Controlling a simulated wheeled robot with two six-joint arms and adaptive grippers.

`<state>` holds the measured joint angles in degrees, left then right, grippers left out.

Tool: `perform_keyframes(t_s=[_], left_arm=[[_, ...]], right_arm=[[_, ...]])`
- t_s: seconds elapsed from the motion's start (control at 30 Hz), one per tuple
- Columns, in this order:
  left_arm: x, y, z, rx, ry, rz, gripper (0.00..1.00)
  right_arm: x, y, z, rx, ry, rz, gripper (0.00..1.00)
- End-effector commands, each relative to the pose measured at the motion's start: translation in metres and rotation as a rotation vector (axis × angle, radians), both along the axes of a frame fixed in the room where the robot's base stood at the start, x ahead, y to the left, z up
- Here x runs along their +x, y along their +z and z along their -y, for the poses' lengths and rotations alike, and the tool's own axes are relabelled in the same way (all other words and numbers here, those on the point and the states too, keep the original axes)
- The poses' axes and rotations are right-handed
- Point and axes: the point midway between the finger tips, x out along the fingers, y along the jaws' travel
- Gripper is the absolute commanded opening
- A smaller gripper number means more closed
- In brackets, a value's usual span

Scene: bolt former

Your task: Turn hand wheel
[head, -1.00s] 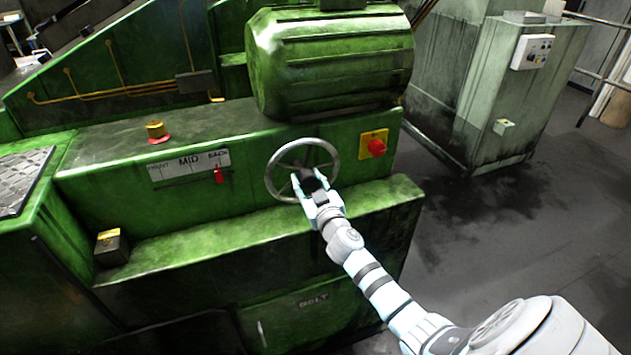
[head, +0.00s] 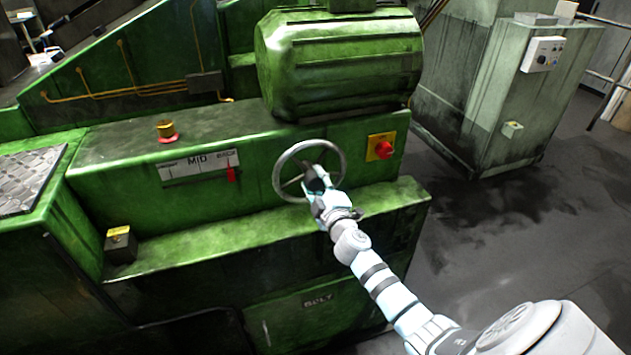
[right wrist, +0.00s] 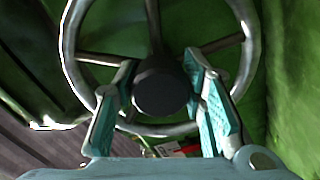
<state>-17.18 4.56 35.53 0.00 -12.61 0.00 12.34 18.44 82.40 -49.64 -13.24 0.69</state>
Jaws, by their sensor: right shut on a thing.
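The hand wheel (head: 283,161) is a grey metal ring with spokes on the front of the green machine. My right gripper (head: 318,186) is at its middle, in front of the ring. In the right wrist view the ring (right wrist: 68,50) fills the upper half, and the two teal-padded fingers of the gripper (right wrist: 162,95) stand either side of the dark round hub (right wrist: 160,85). The gripper is shut on the hub. A red pointer (head: 231,174) sits near the right end of a white scale (head: 197,166) marked MID. My left gripper is not in view.
A red knob on a yellow plate (head: 381,147) is just right of the wheel. A large green motor housing (head: 340,65) overhangs above. A green ledge (head: 225,235) runs below.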

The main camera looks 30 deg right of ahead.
Motion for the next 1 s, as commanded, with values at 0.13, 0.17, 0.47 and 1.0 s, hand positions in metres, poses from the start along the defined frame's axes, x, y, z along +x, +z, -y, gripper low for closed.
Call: perform_keyframes(t_s=[0.13, 0.17, 0.47, 1.0], left_arm=[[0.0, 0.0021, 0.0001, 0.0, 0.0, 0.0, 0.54], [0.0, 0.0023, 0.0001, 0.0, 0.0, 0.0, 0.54], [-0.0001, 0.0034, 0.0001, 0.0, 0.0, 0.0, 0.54], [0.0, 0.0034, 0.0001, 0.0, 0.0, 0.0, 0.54]], right_arm=[[0.0, 0.0011, -0.0002, -0.083, 0.001, -0.021, 0.0], [0.0, 0.001, -0.0001, -0.098, 0.001, -0.025, 0.0], [-0.0001, 0.0006, 0.0, -0.18, 0.0, -0.047, 0.0], [-0.0001, 0.0002, 0.0001, -0.187, 0.0, -0.05, 0.54]])
